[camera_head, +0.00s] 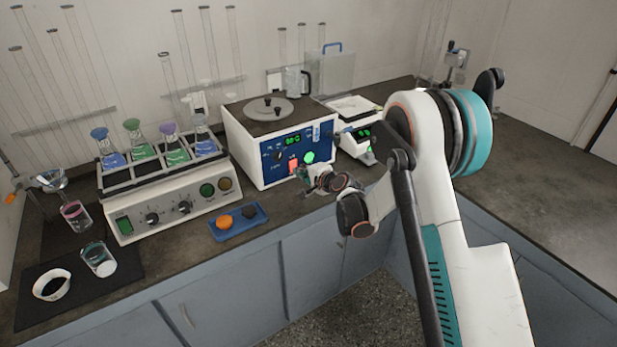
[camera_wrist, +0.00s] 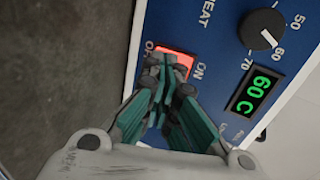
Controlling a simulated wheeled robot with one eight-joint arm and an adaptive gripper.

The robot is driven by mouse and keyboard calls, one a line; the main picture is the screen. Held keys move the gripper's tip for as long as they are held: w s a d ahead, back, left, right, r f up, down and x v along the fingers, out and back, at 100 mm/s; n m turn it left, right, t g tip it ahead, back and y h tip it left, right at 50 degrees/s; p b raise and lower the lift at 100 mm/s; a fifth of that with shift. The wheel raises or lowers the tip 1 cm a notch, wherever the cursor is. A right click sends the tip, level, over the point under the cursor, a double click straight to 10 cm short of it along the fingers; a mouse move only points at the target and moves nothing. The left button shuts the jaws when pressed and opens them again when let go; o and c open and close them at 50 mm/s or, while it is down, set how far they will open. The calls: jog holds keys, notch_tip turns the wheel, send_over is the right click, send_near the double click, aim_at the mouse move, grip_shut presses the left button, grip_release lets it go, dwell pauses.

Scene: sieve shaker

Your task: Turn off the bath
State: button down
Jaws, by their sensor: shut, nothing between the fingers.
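The bath (camera_head: 250,150) is a white box with a dark top, a round lid and a blue front panel, standing at mid counter. Its rocker switch (camera_head: 293,165) glows red. In the wrist view the switch (camera_wrist: 182,60) sits between the ON and OFF labels, partly hidden by my fingers. The lit green display (camera_wrist: 255,90) reads 60 C, beside a black knob (camera_wrist: 261,30). My gripper (camera_head: 303,172) is shut and empty in front of the panel. In the wrist view its fingertips (camera_wrist: 172,62) overlap the switch; I cannot tell whether they touch it.
A shaker (camera_head: 165,205) with several flasks stands left of the bath. A small blue tray (camera_head: 238,232) with an orange and a dark round item lies near the front edge. A white device (camera_head: 357,143) with a green display stands right of the bath. The right counter is mostly clear.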

jog(key=shift+w+a+f, duration=0.15)
jog(key=shift+w+a, duration=0.05)
jog(key=shift+w, duration=0.15)
jog(key=shift+w+a+f+b, duration=0.25)
jog(key=shift+f+b, duration=0.1)
jog(key=shift+b, duration=0.2)
jog(key=shift+r, duration=0.25)
jog(key=shift+r+p, duration=0.45)
jog(key=shift+r, duration=0.25)
